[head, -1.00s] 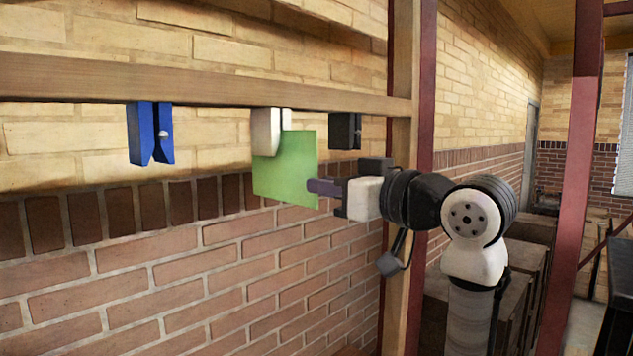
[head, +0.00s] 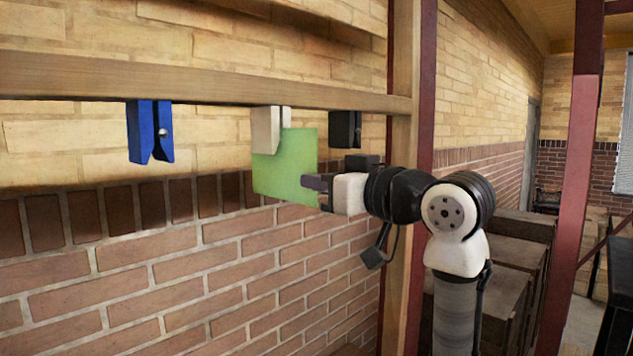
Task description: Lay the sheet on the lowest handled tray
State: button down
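A green sheet (head: 278,174) hangs from a white clip (head: 267,128) under the wooden rail, its top edge partly behind the clip. My gripper (head: 314,182) is at the sheet's right edge, coming from the right. One dark finger shows in front of the edge. The other finger cannot be made out, so whether the fingers are closed on the sheet is unclear. The sheet still hangs at the white clip. No handled tray is in view.
A blue clip (head: 150,132) and a black clip (head: 344,130) hang on the same wooden rail (head: 200,82). A wooden post (head: 402,150) stands behind my arm. A brick wall lies behind the sheet. Stacked brown boxes (head: 512,265) stand at the right.

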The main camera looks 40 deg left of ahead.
notch_tip(320, 180, down, 5)
jog(key=b, duration=0.3)
jog(key=shift+b, duration=0.3)
jog(key=shift+d, duration=0.1)
jog(key=d, duration=0.6)
jog(key=shift+s+d, duration=0.4)
jog(key=shift+s, duration=0.05)
dwell(0.3)
